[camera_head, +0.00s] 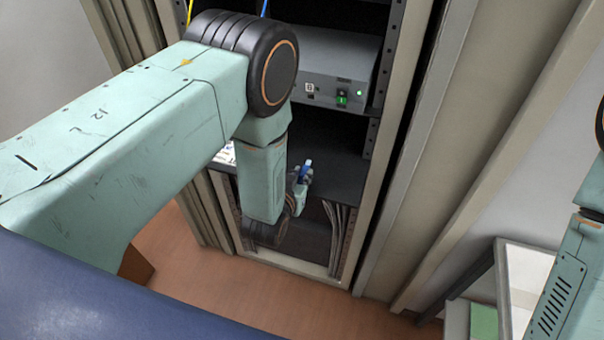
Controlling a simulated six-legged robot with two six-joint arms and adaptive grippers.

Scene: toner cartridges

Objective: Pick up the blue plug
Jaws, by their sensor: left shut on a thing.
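The blue plug (304,172) is small, with a pale upper end, and shows in front of the dark rack shelf. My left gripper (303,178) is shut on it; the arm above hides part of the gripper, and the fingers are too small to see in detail. The plug stands up roughly upright out of the fingers. Part of my right arm shows at the right edge, but its gripper is out of view.
A grey device (335,68) with a lit green switch sits in the rack above the dark shelf (345,168). Dark cables (338,228) hang lower in the rack. A white shelf unit (520,275) stands at the lower right. Yellow and blue cables show at the top.

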